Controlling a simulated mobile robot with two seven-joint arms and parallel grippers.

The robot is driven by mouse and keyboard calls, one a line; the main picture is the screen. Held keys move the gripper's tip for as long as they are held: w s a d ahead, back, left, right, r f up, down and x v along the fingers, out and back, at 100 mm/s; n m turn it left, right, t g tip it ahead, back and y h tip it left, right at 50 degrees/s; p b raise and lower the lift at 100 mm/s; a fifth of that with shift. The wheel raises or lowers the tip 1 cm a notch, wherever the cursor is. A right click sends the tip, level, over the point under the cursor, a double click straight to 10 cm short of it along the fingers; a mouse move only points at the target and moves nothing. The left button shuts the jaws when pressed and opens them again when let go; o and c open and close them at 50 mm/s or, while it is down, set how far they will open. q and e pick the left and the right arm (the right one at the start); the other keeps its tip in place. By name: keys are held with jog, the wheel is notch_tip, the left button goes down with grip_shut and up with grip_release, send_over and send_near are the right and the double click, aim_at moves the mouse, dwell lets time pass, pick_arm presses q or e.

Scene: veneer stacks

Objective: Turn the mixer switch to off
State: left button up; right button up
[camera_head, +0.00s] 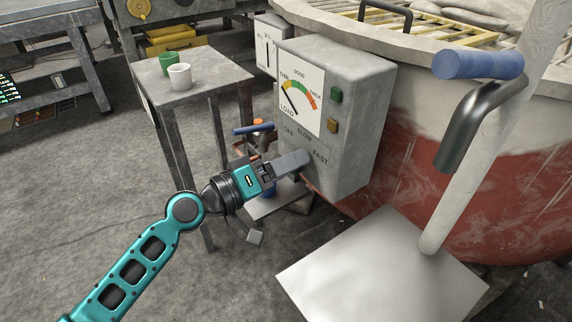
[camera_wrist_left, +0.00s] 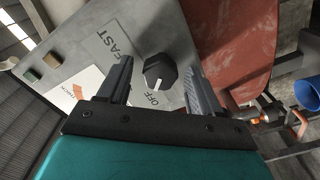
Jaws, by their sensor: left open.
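The mixer switch is a black knob (camera_wrist_left: 160,71) on the grey control box (camera_head: 352,75). Its white mark points down toward the OFF label (camera_wrist_left: 153,99) in the left wrist view; the FAST label (camera_wrist_left: 118,38) is above left. My left gripper (camera_head: 298,161) is at the lower front of the box and hides the knob in the head view. In the wrist view its open fingers lie on either side of the knob, with a gap visible at each side. I cannot tell whether the fingertips reach past the knob's front. My right gripper is not in view.
The box carries a load gauge (camera_head: 300,98), a green button (camera_head: 336,95) and an amber button (camera_head: 332,126). The large red-and-white mixer tub (camera_head: 455,175) stands behind right. A small table (camera_head: 198,91) with green and white cups stands left. A blue-gripped handle (camera_head: 478,64) juts in at right.

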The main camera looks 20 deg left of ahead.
pick_arm(q)
jog(key=b+v, duration=0.4)
jog(key=v, duration=0.9)
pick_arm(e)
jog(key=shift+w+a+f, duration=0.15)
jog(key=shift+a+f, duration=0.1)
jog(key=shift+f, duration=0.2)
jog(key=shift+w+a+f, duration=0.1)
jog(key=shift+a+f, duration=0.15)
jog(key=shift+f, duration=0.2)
pick_arm(q)
jog(key=shift+w, duration=0.1)
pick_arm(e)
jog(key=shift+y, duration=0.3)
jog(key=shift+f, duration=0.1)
